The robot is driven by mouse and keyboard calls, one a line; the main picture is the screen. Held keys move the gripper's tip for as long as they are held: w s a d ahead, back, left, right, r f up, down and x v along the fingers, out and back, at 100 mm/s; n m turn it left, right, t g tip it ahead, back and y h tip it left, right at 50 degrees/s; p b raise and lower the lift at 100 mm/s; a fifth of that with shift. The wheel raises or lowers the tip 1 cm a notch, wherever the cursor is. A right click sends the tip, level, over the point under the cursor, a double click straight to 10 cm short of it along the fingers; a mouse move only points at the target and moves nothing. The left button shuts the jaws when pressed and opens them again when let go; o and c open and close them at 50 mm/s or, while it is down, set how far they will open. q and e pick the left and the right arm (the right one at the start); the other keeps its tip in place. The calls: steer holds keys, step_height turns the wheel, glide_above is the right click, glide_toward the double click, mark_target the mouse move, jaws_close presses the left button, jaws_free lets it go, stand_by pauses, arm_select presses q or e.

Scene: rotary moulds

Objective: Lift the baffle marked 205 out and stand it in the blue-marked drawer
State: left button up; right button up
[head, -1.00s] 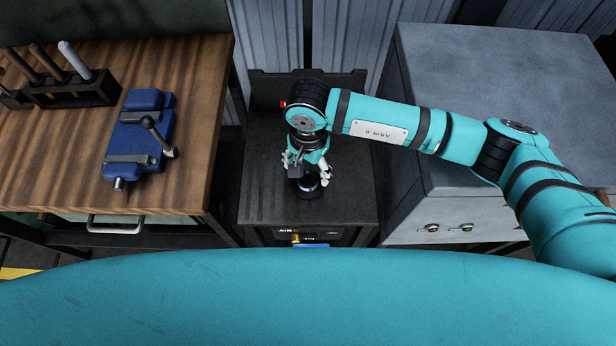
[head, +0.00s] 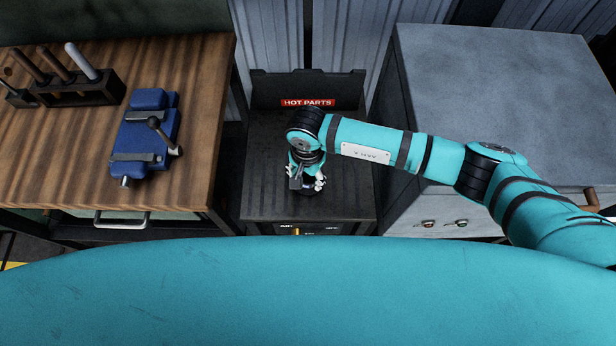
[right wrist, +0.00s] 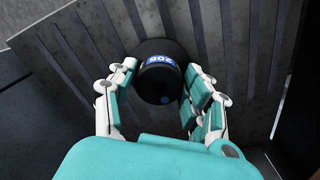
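The baffle marked 205 (right wrist: 160,72) is a dark, round-topped piece with a blue label, seen between my right fingers in the right wrist view. In the head view the baffle (head: 308,191) is a small dark shape mostly hidden under the gripper. My right gripper (right wrist: 160,78) looks open, with one finger on each side of the baffle; it also shows in the head view (head: 307,180). Whether the fingers touch it is hard to tell. The blue-marked drawer is hidden behind my teal body. My left gripper is out of view.
A dark ribbed stand (head: 262,180) with a red HOT PARTS sign (head: 307,103) bears the baffle. A wooden bench (head: 60,160) with a blue vise (head: 145,130) and a tool rack (head: 75,92) is at left. A grey cabinet (head: 500,85) is at right.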

steer(key=shift+r, duration=0.1)
jaws_close()
steer(key=shift+w, duration=0.1)
steer(key=shift+r+b, duration=0.6)
steer(key=shift+r, duration=0.35)
steer(key=shift+r+b, duration=0.4)
steer(key=shift+r, duration=0.2)
steer(key=s+d+r+b, duration=0.2)
steer(key=s+d+b, duration=0.2)
steer(key=s+d, duration=0.7)
steer(key=shift+d+b, duration=0.3)
steer(key=shift+b, duration=0.1)
